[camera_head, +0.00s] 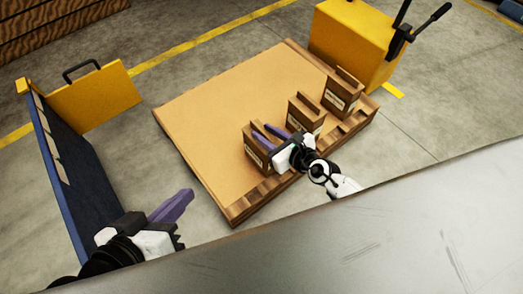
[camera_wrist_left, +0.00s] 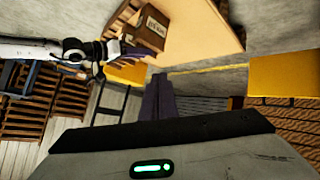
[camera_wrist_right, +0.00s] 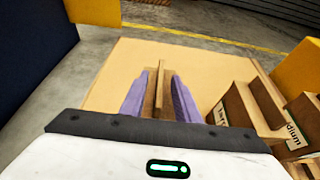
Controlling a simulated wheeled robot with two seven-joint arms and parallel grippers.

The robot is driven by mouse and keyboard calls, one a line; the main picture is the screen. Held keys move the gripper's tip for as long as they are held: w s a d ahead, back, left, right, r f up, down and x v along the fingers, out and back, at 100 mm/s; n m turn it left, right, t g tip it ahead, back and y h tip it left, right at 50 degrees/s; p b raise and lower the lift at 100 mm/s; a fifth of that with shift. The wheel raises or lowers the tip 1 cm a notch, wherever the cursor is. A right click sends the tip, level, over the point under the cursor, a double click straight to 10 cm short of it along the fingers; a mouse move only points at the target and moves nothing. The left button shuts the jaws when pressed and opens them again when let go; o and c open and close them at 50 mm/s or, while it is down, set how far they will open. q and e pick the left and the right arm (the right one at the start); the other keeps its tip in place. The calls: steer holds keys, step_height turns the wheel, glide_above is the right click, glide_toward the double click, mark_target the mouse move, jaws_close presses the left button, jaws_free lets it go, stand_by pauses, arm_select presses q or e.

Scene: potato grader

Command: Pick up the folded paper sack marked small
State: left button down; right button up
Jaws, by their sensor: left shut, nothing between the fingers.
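Three folded brown paper sacks stand in a row along the right edge of a cardboard-topped pallet (camera_head: 205,95). The nearest sack (camera_head: 251,150) has a label I cannot read in the head view. My right gripper (camera_head: 264,128) is open at its top. In the right wrist view, the purple fingers (camera_wrist_right: 160,78) stand apart on either side of its upright top fold (camera_wrist_right: 160,92); contact is not clear. The middle sack (camera_head: 304,112) and far sack (camera_head: 341,92) stand beyond it. One label (camera_wrist_right: 294,137) partly reads "dium". My left gripper (camera_head: 184,200) is shut and empty, left of the pallet.
A yellow machine body (camera_head: 350,42) with black levers stands behind the far sack. A grey metal surface (camera_head: 390,235) fills the front. The pallet's left part is bare.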

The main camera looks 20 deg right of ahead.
steer(key=shift+b+x, duration=0.35)
steer(key=shift+x, duration=0.8)
jaws_close()
stand_by(0.5)
steer(key=shift+w+r, duration=0.1)
steer(key=shift+r, duration=0.15)
